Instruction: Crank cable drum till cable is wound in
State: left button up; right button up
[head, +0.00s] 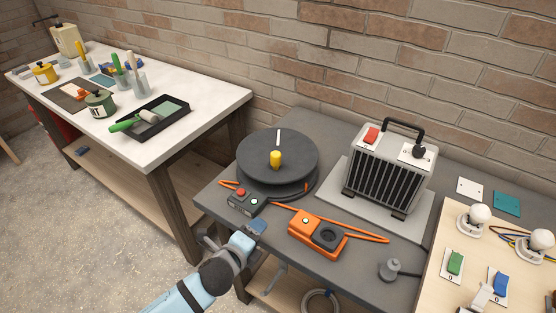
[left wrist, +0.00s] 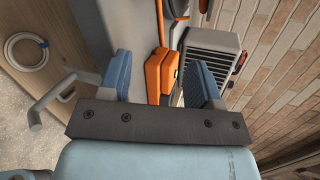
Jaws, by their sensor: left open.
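The cable drum (head: 262,146) is a dark grey disc lying flat on the grey bench, with an upright yellow crank knob (head: 275,160) and a white mark on top. Orange cable (head: 362,234) shows at the drum's left edge and runs out past its front to the right across the bench. My left gripper (head: 247,233) is at the bench's front edge, in front of the drum and apart from the knob. In the left wrist view its blue fingers (left wrist: 160,82) are spread with nothing between them. My right gripper does not show.
A small box with a red button (head: 245,201) sits before the drum. An orange box (head: 318,234) lies right of it and also shows in the left wrist view (left wrist: 158,72). A ribbed heater (head: 385,176) stands behind. A switch board (head: 440,290) is at right.

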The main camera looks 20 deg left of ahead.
aim_at(277, 151)
pick_arm(q)
jog(key=w+a+r+m+t+y+b, duration=0.15)
jog(key=w+r+m+t, duration=0.25)
jog(key=w+r+m, duration=0.8)
jog(key=w+f, duration=0.1)
jog(key=w, duration=0.2)
jog(key=w+f+m, duration=0.1)
jog(key=w, duration=0.3)
jog(key=w+d+f+m, duration=0.1)
jog(key=w, duration=0.2)
jog(key=shift+w+f, duration=0.15)
jog(key=shift+w, duration=0.25)
jog(key=shift+a, duration=0.1)
jog(key=c, duration=1)
grip_shut()
jog(key=shift+h, duration=0.35)
